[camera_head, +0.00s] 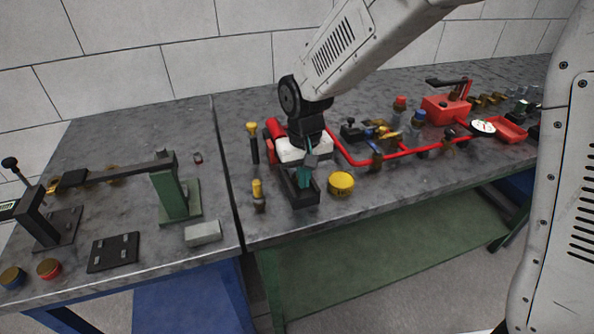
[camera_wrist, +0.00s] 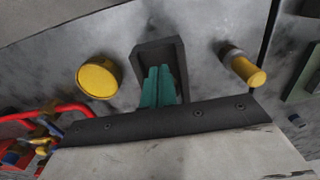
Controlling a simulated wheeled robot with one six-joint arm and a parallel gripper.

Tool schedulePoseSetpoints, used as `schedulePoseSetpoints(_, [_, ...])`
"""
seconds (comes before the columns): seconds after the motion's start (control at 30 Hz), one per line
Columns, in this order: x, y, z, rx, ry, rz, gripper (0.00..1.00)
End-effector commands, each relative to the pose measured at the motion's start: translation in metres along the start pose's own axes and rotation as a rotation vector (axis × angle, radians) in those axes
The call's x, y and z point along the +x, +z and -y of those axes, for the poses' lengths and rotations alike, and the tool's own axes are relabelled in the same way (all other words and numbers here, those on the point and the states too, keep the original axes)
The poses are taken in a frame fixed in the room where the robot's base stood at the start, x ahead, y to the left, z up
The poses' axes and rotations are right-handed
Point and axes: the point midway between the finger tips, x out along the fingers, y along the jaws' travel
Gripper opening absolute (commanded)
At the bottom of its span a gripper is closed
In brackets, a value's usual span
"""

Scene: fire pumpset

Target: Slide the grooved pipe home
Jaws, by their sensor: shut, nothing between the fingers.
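My gripper (camera_head: 304,176) points down with its teal fingers over a small dark open-topped box (camera_head: 306,201) near the table's front edge. In the wrist view the teal fingers (camera_wrist: 159,87) are together, with nothing between them, in front of the box's (camera_wrist: 142,56) opening. I cannot tell whether they touch it. A red pipe run (camera_head: 355,162) lies right of my gripper and bends along the table; it shows at the lower left of the wrist view (camera_wrist: 72,107). A short thick red cylinder (camera_head: 274,127) stands out behind my wrist, partly hidden. I cannot tell which red piece is the grooved pipe.
A yellow round cap (camera_head: 341,183) lies right of the box, and a yellow-topped fitting (camera_head: 258,194) stands left of it. A red hand pump (camera_head: 447,107) and red tray (camera_head: 507,130) are far right. A green stand (camera_head: 176,190) is on the left table, beyond a seam.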

Motion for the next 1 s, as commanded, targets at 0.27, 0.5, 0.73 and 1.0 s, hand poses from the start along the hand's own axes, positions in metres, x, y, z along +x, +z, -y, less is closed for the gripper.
schedulePoseSetpoints(0.27, [0.000, 0.000, 0.000, 0.000, 0.000, -0.001, 0.00])
schedulePoseSetpoints(0.5, [0.000, -0.004, 0.000, 0.000, 0.000, 0.000, 0.00])
schedulePoseSetpoints(0.73, [0.000, -0.010, 0.000, 0.000, 0.000, -0.001, 0.00])
schedulePoseSetpoints(1.0, [0.000, -0.012, 0.000, 0.000, 0.000, -0.001, 0.00])
